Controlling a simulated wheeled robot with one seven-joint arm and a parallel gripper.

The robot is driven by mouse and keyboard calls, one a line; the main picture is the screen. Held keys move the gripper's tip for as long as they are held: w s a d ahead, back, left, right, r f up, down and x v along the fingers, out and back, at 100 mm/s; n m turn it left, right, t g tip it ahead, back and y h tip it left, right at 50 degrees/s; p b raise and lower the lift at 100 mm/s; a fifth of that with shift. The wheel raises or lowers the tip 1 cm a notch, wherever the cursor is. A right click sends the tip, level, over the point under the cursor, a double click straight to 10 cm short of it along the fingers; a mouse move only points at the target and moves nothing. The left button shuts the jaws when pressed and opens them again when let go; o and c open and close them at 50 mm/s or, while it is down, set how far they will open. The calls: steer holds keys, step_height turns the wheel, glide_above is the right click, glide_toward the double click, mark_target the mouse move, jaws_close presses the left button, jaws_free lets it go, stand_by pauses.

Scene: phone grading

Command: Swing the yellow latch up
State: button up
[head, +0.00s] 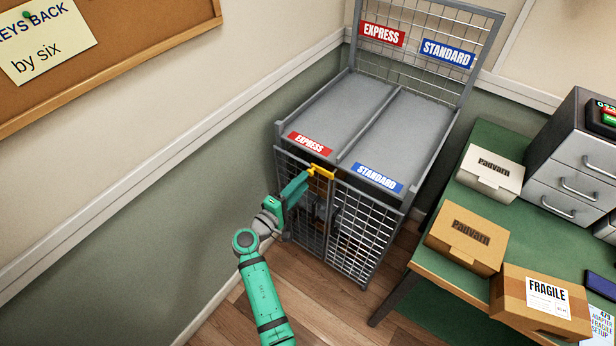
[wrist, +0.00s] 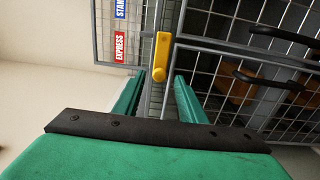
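The yellow latch (head: 322,172) sits at the top front of the wire cage, where its two gate panels meet. It lies roughly level along the gate top. In the wrist view the latch (wrist: 162,55) is a short bar with a rounded knob at its near end. My gripper (head: 304,180) reaches it from the front left. In the wrist view its two green fingers (wrist: 157,84) are apart with nothing between them. The knob is just ahead of the gap between the fingertips. I cannot tell whether any finger touches it.
The cage (head: 350,232) has grey lids labelled EXPRESS and STANDARD, with dark handles on the gate mesh. A wall stands close at left. A green table (head: 488,138) at right holds boxes and a grey drawer unit (head: 572,165). Wooden floor shows in front.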

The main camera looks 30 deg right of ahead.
steer(key=v, duration=0.5)
stand_by(0.4)
steer(key=s+a+f+n+t+y, duration=0.25)
steer(key=s+a+f+y, duration=0.5)
steer(key=f, duration=0.55)
steer(key=s+a+f+t+y, duration=0.2)
steer(key=s+a+f+y, duration=0.15)
steer(key=s+a, duration=0.65)
steer(key=s+a+r+m+t+y, duration=0.1)
steer(key=s+a+r+y, duration=0.15)
steer(key=s, duration=0.45)
steer(key=s+a+r+m+t+y, duration=0.1)
steer(key=s+a+r+m+y, duration=0.1)
steer(key=s+a+r, duration=0.35)
steer(key=s+a+r+m+t+y, duration=0.1)
steer(key=s+r+m, duration=0.3)
steer(key=s+r, duration=0.5)
step_height(320, 180, up, 3)
steer(key=shift+f+t, duration=0.15)
steer(key=shift+t, duration=0.4)
